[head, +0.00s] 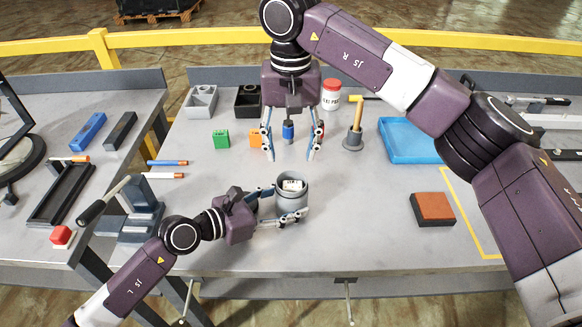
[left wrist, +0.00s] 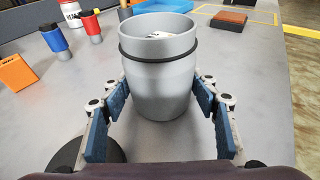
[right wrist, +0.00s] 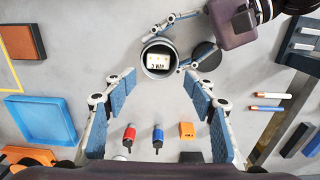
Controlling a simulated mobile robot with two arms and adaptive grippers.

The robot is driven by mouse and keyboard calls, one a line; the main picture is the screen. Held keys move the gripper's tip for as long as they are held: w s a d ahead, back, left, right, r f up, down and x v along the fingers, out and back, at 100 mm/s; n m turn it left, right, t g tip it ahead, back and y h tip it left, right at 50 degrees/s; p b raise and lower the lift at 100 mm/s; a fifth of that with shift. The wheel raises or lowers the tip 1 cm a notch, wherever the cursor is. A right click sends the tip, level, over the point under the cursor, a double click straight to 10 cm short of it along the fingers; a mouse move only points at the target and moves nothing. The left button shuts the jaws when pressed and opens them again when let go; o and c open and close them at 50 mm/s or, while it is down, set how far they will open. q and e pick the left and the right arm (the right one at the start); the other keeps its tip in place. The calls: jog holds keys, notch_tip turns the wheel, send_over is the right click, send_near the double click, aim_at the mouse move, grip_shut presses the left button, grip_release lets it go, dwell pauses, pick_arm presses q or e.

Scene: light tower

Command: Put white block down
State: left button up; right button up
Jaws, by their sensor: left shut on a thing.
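The white block (head: 292,185) with dark markings sits inside a grey cup (head: 291,201) on the table. Its marked face shows from above in the right wrist view (right wrist: 158,61); only a sliver shows over the rim in the left wrist view (left wrist: 165,34). My left gripper (head: 290,203) is shut around the cup, with a finger on either side in the left wrist view (left wrist: 163,92). My right gripper (head: 291,150) is open and empty above the table, behind the cup, with its fingers wide apart. The cup's floor is hidden.
A black disc (right wrist: 207,55) lies beside the cup. Beyond it stand a blue cylinder (right wrist: 158,135), a red cylinder (right wrist: 129,137) and an orange block (right wrist: 187,130). A blue tray (head: 408,141) and an orange-topped block (head: 432,208) are at right. The table's front middle is clear.

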pick_arm(q)
jog(key=shift+a+f, duration=0.1)
jog(key=shift+f, duration=0.2)
pick_arm(e)
notch_tip(320, 180, up, 5)
pick_arm(q)
jog(key=o, duration=0.9)
jog(key=shift+o, duration=0.2)
jog(key=shift+r, duration=0.1)
pick_arm(e)
jog(key=shift+w+a+f, duration=0.1)
pick_arm(q)
jog(key=shift+r, duration=0.1)
